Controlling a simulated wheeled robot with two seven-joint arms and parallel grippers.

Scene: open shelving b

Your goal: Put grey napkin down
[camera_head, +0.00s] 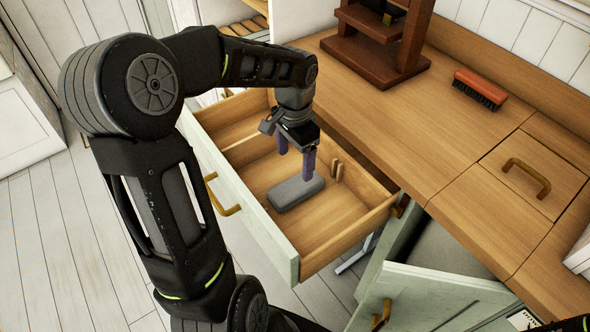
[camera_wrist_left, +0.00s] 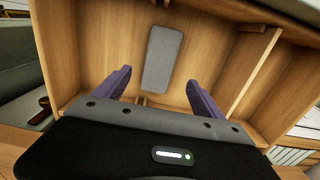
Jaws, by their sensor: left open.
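The grey napkin (camera_head: 296,192) lies as a flat folded block on the floor of the open drawer (camera_head: 283,246). It also shows in the left wrist view (camera_wrist_left: 162,60), beyond and between my fingers. My left gripper (camera_head: 296,162) is over the drawer with its purple fingers pointing down. In the left wrist view the fingers (camera_wrist_left: 158,82) stand wide apart, with nothing between their tips. The gripper is open and appears apart from the napkin. My right gripper is not in view.
The drawer has wooden dividers (camera_head: 337,170) and a brass handle (camera_head: 222,196). A wooden counter (camera_head: 420,125) lies to the right, with a red brush (camera_head: 480,86) and a dark wooden stand (camera_head: 376,52). A cabinet door (camera_head: 430,300) stands open at lower right.

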